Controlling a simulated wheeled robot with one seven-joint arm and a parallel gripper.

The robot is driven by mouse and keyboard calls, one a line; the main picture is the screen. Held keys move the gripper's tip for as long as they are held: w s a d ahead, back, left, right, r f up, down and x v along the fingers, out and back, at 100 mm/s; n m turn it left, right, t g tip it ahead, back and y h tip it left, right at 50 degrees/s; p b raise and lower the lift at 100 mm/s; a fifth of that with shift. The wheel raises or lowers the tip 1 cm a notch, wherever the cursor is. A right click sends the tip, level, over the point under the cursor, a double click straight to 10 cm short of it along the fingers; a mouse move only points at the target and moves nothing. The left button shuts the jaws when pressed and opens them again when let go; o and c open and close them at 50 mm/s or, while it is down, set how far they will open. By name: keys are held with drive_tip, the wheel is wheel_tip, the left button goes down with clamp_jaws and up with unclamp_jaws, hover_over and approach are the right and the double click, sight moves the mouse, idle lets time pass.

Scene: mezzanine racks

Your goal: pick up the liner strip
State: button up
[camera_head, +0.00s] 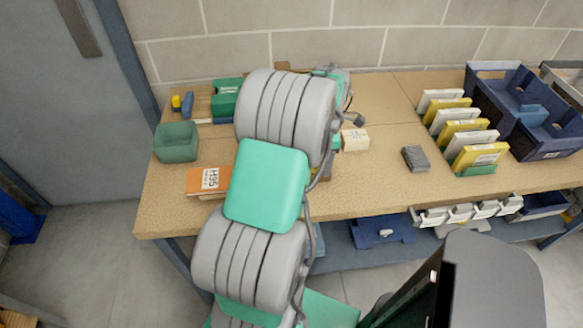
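I cannot pick out the liner strip with certainty. A thin flat piece, blue and pale (215,121), lies at the back left of the workbench, partly behind my arm; I cannot tell whether it is the strip. My arm reaches up over the workbench (380,190) and covers its middle-left part. My gripper's fingers are hidden behind the arm, so I cannot see what they are near or whether they hold anything.
A green bin (176,142), an orange labelled box (208,181) and a green box (227,97) stand left. A cream block (355,139) and a grey block (415,158) lie right of my arm. Several upright packets (478,156) and a blue bin (548,142) stand farther right.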

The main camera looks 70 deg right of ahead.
drive_tip(key=shift+c, duration=0.3)
drive_tip(key=c, duration=0.9)
drive_tip(key=shift+c, duration=0.2)
drive_tip(key=shift+r, duration=0.5)
wheel_tip(320, 180, up, 3)
drive_tip(key=shift+s+a+f, duration=0.1)
drive_tip(key=shift+f, duration=0.1)
drive_tip(key=s+a+r+p, duration=0.1)
drive_tip(key=s+a+r, duration=0.3)
drive_tip(key=r, duration=0.3)
drive_tip(key=s+a+r+p, duration=0.1)
drive_tip(key=s+a+r, duration=0.3)
drive_tip(key=a+r, duration=0.2)
drive_tip(key=shift+s+a+r, duration=0.25)
drive_tip(key=shift+s+r, duration=0.15)
drive_tip(key=shift+r, duration=0.8)
